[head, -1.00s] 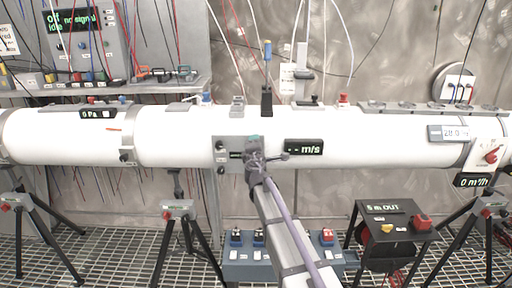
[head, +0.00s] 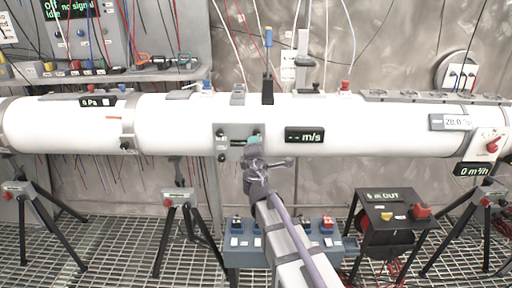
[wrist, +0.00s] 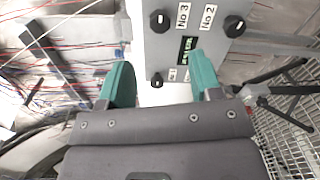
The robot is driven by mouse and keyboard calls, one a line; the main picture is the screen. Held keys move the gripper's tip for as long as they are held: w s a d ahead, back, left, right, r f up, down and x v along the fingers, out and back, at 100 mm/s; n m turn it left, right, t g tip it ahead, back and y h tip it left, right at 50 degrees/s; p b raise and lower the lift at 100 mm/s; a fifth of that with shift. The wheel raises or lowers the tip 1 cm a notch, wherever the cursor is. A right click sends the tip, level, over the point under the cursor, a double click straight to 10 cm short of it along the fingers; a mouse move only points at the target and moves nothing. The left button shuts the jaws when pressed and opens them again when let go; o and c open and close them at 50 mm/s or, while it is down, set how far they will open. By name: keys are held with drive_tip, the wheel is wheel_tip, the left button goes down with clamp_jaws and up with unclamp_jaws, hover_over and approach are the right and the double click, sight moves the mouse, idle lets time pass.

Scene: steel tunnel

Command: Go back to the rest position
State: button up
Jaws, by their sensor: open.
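Beyond the fingers, that view shows the grey plate (wrist: 217,42) with several black knobs, the labels No 3 and No 2 and a small dark display (wrist: 188,47). The fingers look apart from the plate, though the exact gap cannot be told. My arm hides part of the plate's lower area in the head view.
A "m/s" display (head: 304,135) sits on the pipe right of the plate. A blue box with switches (head: 240,254) stands below, beside a reel labelled "5 m OUT" (head: 388,212). Black tripods (head: 179,197) hold the pipe. A loaded shelf (head: 120,74) is at upper left.

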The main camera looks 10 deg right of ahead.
drive_tip(key=s+d+f+m+g+h+p, duration=0.1)
drive_tip(key=s+d+f+m+g+h, duration=0.1)
drive_tip(key=s+d+f+m+g, duration=0.35)
drive_tip(key=s+d+f+m+g+h+p, duration=0.1)
drive_tip(key=s+d+f+m+g+h, duration=0.1)
drive_tip(key=s+m+g, duration=0.35)
drive_tip(key=s+a+f+m+g+y+p, duration=0.1)
drive_tip(key=s+a+m+g+y+p, duration=0.1)
drive_tip(key=s, duration=0.6)
drive_tip(key=s+a+f+m+g+y+p, duration=0.2)
drive_tip(key=s+a+m+g+y, duration=0.1)
drive_tip(key=s, duration=0.6)
drive_tip(key=m+g+y, duration=0.1)
drive_tip(key=m+y, duration=0.1)
drive_tip(key=shift+s+a+f+g+y, duration=0.15)
drive_tip(key=shift+s+a+g+y, duration=0.15)
drive_tip(key=shift+y, duration=0.1)
drive_tip(key=shift+w, duration=0.1)
